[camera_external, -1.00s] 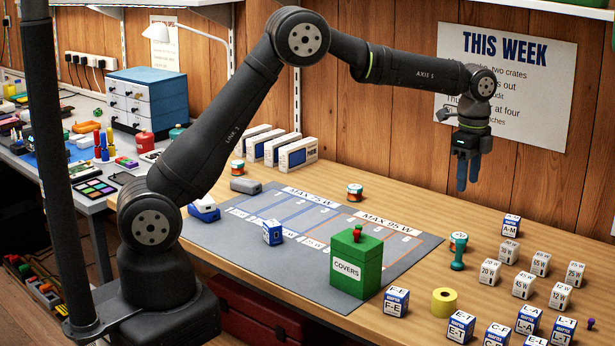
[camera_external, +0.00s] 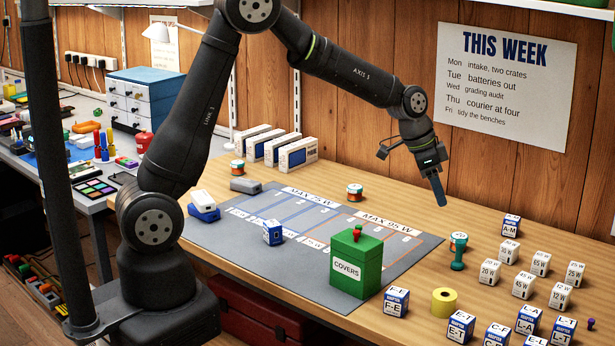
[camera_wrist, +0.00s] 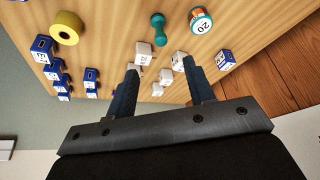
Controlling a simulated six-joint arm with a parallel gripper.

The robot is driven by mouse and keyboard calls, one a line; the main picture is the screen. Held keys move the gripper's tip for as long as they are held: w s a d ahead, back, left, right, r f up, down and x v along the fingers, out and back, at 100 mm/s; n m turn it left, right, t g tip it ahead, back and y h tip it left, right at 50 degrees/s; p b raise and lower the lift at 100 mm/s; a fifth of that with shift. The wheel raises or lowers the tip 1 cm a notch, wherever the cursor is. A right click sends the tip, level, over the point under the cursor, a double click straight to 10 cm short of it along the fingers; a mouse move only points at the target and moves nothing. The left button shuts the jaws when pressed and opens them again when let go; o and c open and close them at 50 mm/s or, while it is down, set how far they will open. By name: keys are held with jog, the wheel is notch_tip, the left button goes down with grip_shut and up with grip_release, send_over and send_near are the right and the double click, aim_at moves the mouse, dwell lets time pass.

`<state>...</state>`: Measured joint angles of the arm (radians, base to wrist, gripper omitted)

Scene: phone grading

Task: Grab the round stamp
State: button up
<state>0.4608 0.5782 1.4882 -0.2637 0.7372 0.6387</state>
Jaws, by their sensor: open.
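The tin marked 20 (camera_wrist: 200,20) is close beside the stamp. White wattage cubes (camera_external: 489,272) and blue-and-white adapter cubes (camera_external: 460,327) stand to the right and front. A yellow roll (camera_external: 444,302) and green COVERS box (camera_external: 347,288) are to the left.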

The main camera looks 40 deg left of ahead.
aim_at(457, 241)
jog(key=shift+x, duration=8.45)
jog(key=shift+d, duration=0.1)
jog(key=shift+c, duration=0.2)
jog(key=c, duration=1)
